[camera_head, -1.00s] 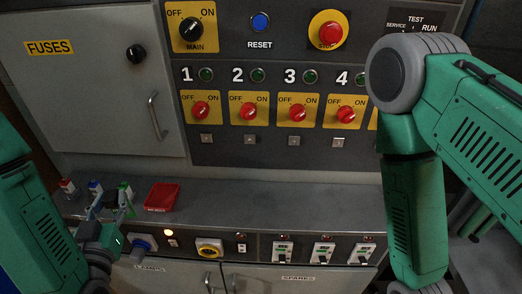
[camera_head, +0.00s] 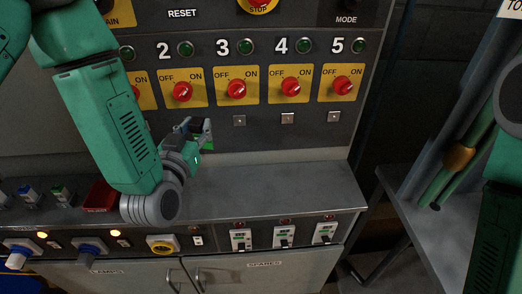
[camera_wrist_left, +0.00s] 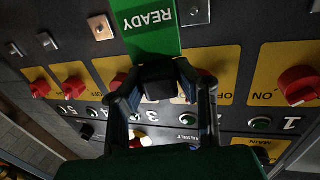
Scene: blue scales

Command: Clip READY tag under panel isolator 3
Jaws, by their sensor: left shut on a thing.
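My left gripper (camera_head: 195,130) is shut on the green READY tag (camera_head: 209,143), raised in front of the panel's lower part. In the left wrist view the fingers (camera_wrist_left: 160,80) pinch the tag (camera_wrist_left: 152,32) at one end, and its white lettering shows upside down. Isolator 3 (camera_head: 236,89) is a red knob on a yellow plate. The small square metal clip (camera_head: 239,120) below it is bare, up and right of the tag in the head view. In the left wrist view that clip (camera_wrist_left: 100,27) lies left of the tag, apart from it. My right gripper is out of view.
Bare clips sit under isolator 4 (camera_head: 288,118) and isolator 5 (camera_head: 333,117). The grey ledge (camera_head: 290,186) below is clear on the right. A red tray (camera_head: 101,197) and coloured blocks (camera_head: 62,193) stand on its left. Breaker switches (camera_head: 283,236) line its front.

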